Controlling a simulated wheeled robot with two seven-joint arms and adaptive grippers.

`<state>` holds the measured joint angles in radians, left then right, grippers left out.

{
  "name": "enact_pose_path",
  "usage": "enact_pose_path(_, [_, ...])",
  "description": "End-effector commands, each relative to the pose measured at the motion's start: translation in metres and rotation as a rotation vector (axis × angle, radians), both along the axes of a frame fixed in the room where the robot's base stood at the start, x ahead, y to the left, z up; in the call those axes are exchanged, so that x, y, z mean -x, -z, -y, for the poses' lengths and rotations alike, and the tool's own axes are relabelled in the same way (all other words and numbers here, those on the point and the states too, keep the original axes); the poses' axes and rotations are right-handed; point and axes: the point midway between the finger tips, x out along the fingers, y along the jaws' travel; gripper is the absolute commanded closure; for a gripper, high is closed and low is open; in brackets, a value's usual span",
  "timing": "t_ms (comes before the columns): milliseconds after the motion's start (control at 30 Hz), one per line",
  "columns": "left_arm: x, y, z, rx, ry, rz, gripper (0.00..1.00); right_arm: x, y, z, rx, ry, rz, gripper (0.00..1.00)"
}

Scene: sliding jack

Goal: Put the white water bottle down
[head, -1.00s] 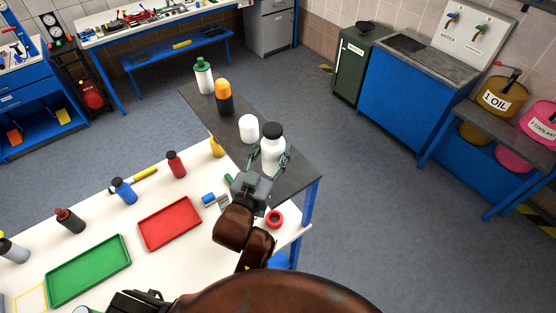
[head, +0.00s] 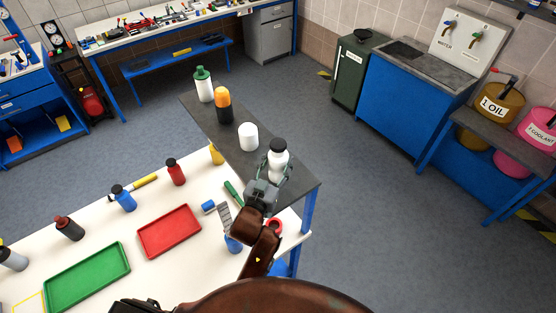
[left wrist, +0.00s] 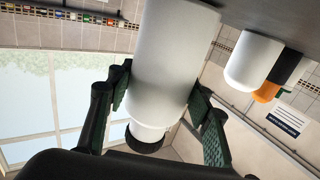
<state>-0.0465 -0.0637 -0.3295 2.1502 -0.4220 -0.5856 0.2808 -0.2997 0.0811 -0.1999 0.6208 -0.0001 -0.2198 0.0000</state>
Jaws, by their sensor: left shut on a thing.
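The white water bottle (head: 278,161) with its black cap stands upright over the near part of the dark grey table (head: 294,187). My left gripper (head: 268,178) is shut on it around its middle. In the left wrist view, which is upside down, the bottle (left wrist: 172,55) sits between the two dark green finger pads (left wrist: 162,98), cap toward the bottom of the picture. Its base is close to the grey tabletop (left wrist: 275,12); whether it touches cannot be told. My right gripper is not clearly in view.
A white rounded container (head: 248,137), an orange-and-black bottle (head: 223,105) and a green-capped white bottle (head: 204,85) stand farther back on the grey table. The white workbench (head: 200,235) holds a red tray (head: 169,231), a green tray (head: 88,277) and several small bottles.

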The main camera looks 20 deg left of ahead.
Motion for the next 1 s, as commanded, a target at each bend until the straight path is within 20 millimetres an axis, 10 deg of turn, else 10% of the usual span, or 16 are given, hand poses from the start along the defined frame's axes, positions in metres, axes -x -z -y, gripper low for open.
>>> enact_pose_path(467, [0.0, 0.009, 0.0, 0.0, -0.001, -0.002, 0.82, 0.001, 0.004, 0.0, 0.0, 0.0, -0.001, 0.31])
enact_pose_path(500, [0.0, 0.01, 0.0, 0.0, -0.001, -0.004, 0.51, 0.001, 0.004, 0.0, 0.0, 0.0, -0.001, 0.31])
enact_pose_path(1000, [0.0, 0.012, 0.001, 0.0, 0.001, -0.01, 0.36, 0.001, 0.004, -0.001, -0.001, 0.0, -0.002, 0.31])
